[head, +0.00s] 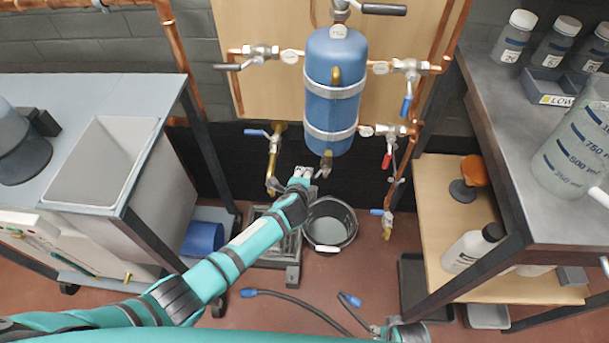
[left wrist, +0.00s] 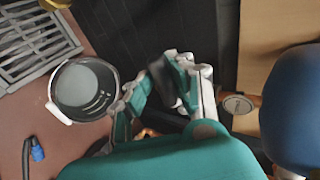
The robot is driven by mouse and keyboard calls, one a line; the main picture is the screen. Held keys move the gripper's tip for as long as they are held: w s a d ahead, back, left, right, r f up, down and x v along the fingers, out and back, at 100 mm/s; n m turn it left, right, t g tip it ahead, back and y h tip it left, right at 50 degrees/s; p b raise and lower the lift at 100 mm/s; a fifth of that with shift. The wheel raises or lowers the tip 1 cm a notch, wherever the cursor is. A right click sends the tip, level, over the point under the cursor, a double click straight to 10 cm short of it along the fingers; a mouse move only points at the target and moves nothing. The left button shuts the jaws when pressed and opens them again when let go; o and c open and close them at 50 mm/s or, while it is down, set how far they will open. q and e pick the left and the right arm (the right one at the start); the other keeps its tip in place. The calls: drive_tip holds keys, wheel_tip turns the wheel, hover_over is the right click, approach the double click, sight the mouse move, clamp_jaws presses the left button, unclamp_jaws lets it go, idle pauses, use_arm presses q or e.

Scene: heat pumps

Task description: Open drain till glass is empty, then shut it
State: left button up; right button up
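The blue tank (head: 332,90) stands upright against a wooden board, held by two metal bands. A brass and grey drain fitting (head: 326,163) hangs from its bottom. A dark bucket (head: 330,224) stands on the floor below; it also shows in the left wrist view (left wrist: 86,88). My left gripper (head: 302,172) is just left of the drain fitting.
Copper pipes with valves flank the tank, including a blue-handled valve (head: 262,133) and a red-handled one (head: 387,158). A floor grate (head: 275,248) lies beside the bucket. Hoses (head: 300,303) lie on the floor. A sink bench (head: 95,90) stands left, a shelf bench (head: 490,130) right.

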use_arm(q)
drive_tip(key=o, duration=0.4)
drive_tip(key=shift+r, duration=0.1)
drive_tip(key=shift+c, duration=0.2)
drive_tip(key=shift+w, duration=0.1)
drive_tip(key=v, duration=1.2)
